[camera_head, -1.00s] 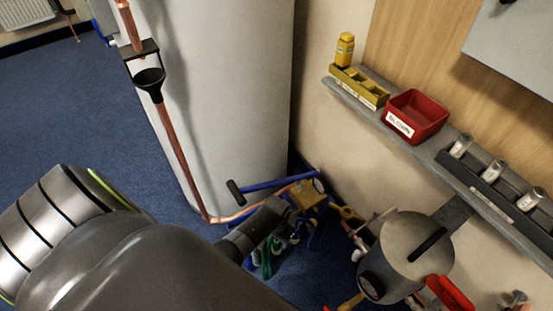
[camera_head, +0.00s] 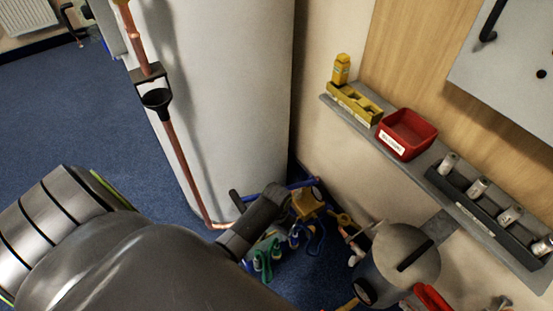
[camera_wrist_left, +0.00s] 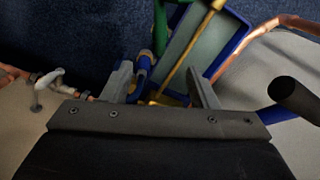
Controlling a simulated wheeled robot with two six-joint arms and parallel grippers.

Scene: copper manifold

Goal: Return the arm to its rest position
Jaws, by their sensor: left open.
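My left arm (camera_head: 130,260) comes in from the lower left and reaches toward the floor beside the white cylinder. My left gripper (camera_head: 290,212) is partly hidden by its own wrist in the head view. In the left wrist view its two grey fingers (camera_wrist_left: 160,85) stand apart with nothing held between them. Beyond them lie a blue-edged tray (camera_wrist_left: 235,45) and a thin yellow rod (camera_wrist_left: 185,55). A yellow block (camera_head: 307,203) shows just past the gripper in the head view. My right gripper is not in view.
A grey vessel (camera_head: 400,258) stands at right. A wall shelf holds a red bin (camera_head: 407,133), a yellow rack (camera_head: 355,102) and a dark vial rack (camera_head: 475,212). Blue floor is open at left.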

